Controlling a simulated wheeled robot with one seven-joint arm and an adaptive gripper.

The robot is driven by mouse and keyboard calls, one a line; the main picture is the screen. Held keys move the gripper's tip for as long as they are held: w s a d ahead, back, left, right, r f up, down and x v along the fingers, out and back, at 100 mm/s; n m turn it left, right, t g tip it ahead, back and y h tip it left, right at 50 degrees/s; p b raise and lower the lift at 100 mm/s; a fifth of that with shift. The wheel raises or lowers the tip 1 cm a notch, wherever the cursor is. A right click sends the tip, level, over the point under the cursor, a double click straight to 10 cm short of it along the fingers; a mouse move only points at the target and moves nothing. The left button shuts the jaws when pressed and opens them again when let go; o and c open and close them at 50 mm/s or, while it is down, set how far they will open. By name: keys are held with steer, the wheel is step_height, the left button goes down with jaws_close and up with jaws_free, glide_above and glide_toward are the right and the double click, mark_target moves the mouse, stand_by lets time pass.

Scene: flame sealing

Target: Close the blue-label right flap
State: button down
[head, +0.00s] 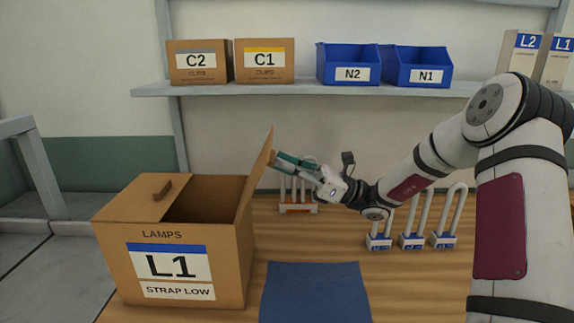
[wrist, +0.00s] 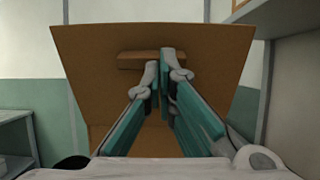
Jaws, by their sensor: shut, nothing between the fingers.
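The cardboard box (head: 185,262) with the blue-striped L1 label stands on the wooden table at the left. Its left flap (head: 140,197) lies folded over the left part of the opening, with a small brown tab on top. Its right flap (head: 257,172) stands up, leaning slightly outward to the right. My gripper (head: 279,159) is at the outer side of the right flap, near its upper part. In the wrist view the right flap (wrist: 90,70) fills the middle, with a brown tab (wrist: 130,61) behind the shut fingertips (wrist: 158,68). I cannot tell whether they touch it.
A blue mat (head: 315,292) lies right of the box. A small rack (head: 297,208) and several padlock-like pieces (head: 412,241) stand at the back. A shelf (head: 300,88) with boxes and blue bins (head: 348,64) hangs above.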

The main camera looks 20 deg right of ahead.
mark_target(259, 163)
steer(key=shift+w+a+r+g+h+p, duration=0.1)
steer(key=shift+a+r+g+h+p, duration=0.1)
steer(key=shift+a+r+h+p, duration=0.45)
steer(key=shift+w+a+r+g+h+p, duration=0.15)
steer(key=shift+r+h+p, duration=0.3)
steer(key=shift+p, duration=0.45)
steer(key=a+h+p, duration=0.1)
steer(key=a+r+g+h+p, duration=0.1)
steer(key=w+a+r+h+p, duration=0.1)
steer(key=a+h, duration=0.1)
steer(key=shift+r+g+p, duration=0.25)
steer(key=shift+p, duration=0.15)
steer(key=w+a+f+g+h+b, duration=0.1)
steer(key=w+a+f+g+h, duration=0.1)
steer(key=a+h, duration=0.5)
steer(key=w+a+f+g+h+b, duration=0.2)
steer(key=w+a+f+h, duration=0.1)
steer(key=a+f+h, duration=0.2)
steer(key=shift+a+g+h, duration=0.3)
steer(key=shift+a+h, duration=0.75)
steer(key=shift+h, duration=0.15)
